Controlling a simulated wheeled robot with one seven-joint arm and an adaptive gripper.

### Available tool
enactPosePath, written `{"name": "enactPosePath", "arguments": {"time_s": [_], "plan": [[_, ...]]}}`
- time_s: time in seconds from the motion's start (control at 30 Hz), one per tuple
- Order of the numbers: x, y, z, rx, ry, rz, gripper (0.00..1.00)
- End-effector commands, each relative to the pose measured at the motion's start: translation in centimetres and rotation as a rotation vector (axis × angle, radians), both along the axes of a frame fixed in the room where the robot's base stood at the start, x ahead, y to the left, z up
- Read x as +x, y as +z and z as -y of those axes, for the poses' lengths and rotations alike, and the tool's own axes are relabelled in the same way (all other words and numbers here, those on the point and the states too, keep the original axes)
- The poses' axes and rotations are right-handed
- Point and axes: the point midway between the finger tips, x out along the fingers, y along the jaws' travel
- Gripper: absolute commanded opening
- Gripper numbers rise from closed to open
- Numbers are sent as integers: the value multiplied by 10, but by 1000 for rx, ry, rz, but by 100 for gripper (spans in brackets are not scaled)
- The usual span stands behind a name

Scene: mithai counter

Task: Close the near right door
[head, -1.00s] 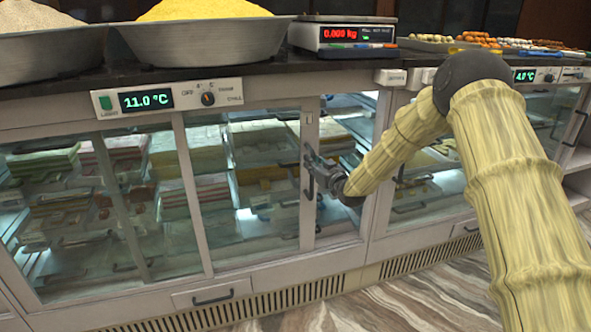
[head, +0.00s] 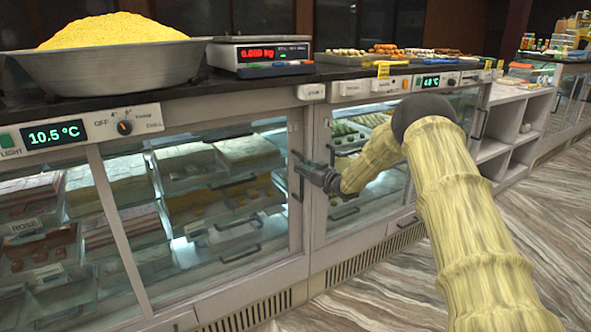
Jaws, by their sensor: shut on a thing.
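The near right door (head: 228,195) is a sliding glass panel in a pale frame on the near cabinet. Its right stile stands against the cabinet post (head: 308,225), and I see no open gap between them. The dark upright handle (head: 298,178) is on that stile. My gripper (head: 303,172) reaches it from the right and is shut on the handle. The fingers are small and partly merged with the handle in view. Trays of sweets show behind the glass.
A steel bowl of yellow sweets (head: 110,62) and a scale (head: 258,55) stand on the dark countertop. A second glass cabinet (head: 365,190) adjoins on the right, with open shelves (head: 515,125) beyond. The marbled floor (head: 400,290) in front is clear.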

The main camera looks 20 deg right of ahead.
Motion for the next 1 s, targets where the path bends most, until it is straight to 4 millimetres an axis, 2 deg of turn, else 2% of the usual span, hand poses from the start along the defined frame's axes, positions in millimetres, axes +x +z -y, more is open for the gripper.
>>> {"name": "enactPosePath", "arguments": {"time_s": [0.37,0.4,0.5,0.83,1.0], "plan": [[1,4,9,0,-9,5,0],[1,5,10,0,-10,5,18],[1,5,10,0,-10,6,37],[1,2,4,0,-3,3,37],[-12,2,9,2,-4,2,37]]}}
